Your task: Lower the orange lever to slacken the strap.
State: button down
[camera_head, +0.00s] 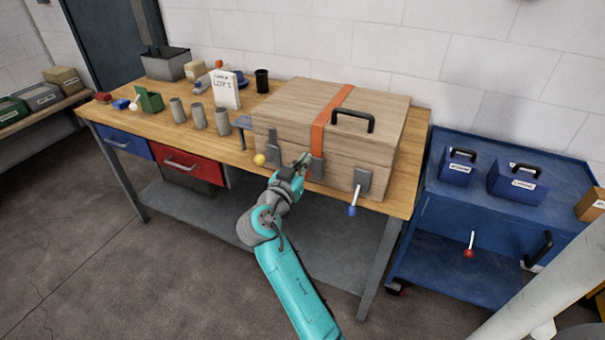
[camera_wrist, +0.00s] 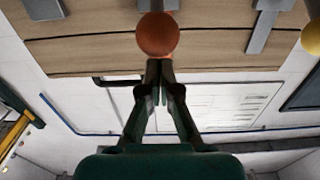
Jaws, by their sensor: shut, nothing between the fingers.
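The orange lever shows in the wrist view as an orange ball knob (camera_wrist: 157,35); its grey upright part is just beyond it. In the head view my arm hides the knob. An orange strap (camera_head: 330,117) runs over the wooden chest (camera_head: 375,98) down to a grey middle bracket (camera_head: 317,167). My gripper (camera_head: 302,163) is shut and empty in front of that bracket. In the wrist view my gripper (camera_wrist: 158,68) has its closed fingertips right at the knob's edge; I cannot tell whether they touch.
A yellow-knobbed lever (camera_head: 259,159) is left of my gripper and a blue-knobbed lever (camera_head: 352,210) hangs down to the right. The chest stands on a wooden workbench (camera_head: 160,126). A blue cart (camera_head: 455,215) is at the right. Floor in front is clear.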

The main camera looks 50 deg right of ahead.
jog(key=shift+f, duration=0.1)
jog(key=shift+f, duration=3.05)
jog(key=r+v, duration=0.1)
jog(key=v, duration=0.8)
jog(key=shift+r, duration=0.15)
